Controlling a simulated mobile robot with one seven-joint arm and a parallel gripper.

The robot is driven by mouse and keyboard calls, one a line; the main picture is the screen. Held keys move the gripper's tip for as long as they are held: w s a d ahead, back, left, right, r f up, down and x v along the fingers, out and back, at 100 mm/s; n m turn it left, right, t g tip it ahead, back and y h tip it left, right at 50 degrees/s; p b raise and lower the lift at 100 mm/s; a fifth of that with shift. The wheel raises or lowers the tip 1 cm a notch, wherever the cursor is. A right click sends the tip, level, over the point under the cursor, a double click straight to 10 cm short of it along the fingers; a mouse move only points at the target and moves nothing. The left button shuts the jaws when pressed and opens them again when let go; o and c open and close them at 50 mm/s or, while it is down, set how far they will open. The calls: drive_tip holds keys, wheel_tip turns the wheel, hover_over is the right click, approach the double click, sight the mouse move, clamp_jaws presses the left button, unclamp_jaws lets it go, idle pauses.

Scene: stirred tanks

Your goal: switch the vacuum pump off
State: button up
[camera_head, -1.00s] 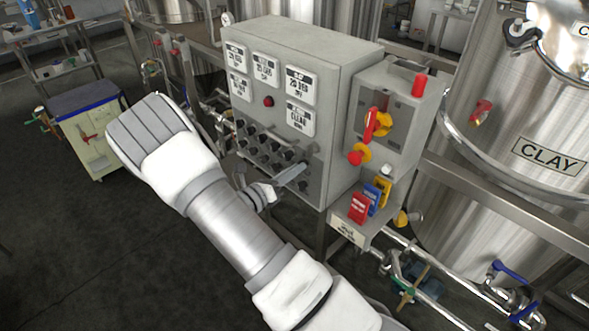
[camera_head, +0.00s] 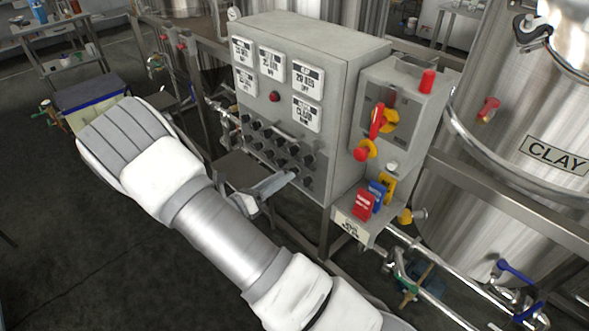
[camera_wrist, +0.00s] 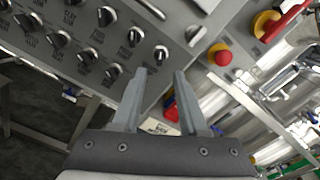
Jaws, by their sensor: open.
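The grey control box carries several black rotary knobs (camera_head: 280,160) in rows on its front, below white display plates. In the wrist view the knobs (camera_wrist: 112,71) fill the upper left, with small labels I cannot read, so I cannot tell which knob is the vacuum pump's. My gripper (camera_wrist: 160,72) is open with nothing between its fingers. Its fingertips are just below the lower-right knob (camera_wrist: 162,54) in that view; I cannot tell whether they touch the panel. In the head view my gripper (camera_head: 290,178) is at the lower knobs and hides part of the panel.
A side box right of the panel has a red-and-yellow rotary handle (camera_head: 379,121) and a red mushroom button (camera_head: 361,154). Red, blue and yellow tags (camera_head: 365,205) hang below. A steel tank labelled CLAY (camera_head: 556,152) stands at right. Pipes and valves run underneath.

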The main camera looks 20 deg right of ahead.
drive_tip(key=v, duration=1)
drive_tip(key=shift+a, duration=0.25)
drive_tip(key=shift+s+d+r, duration=0.1)
drive_tip(key=shift+s, duration=0.05)
drive_tip(key=s+d+r+m+g+y, duration=0.75)
drive_tip(key=s+r+m, duration=0.25)
drive_tip(key=m, duration=0.4)
drive_tip(key=s+a+r+m+t+y, duration=0.4)
drive_tip(key=s+r+m+t+y, duration=0.3)
drive_tip(key=m, duration=0.7)
drive_tip(key=shift+s+a+r+y, duration=0.2)
drive_tip(key=shift+s+r+y, duration=0.9)
drive_tip(key=shift+r, duration=0.8)
drive_tip(key=shift+w, duration=0.15)
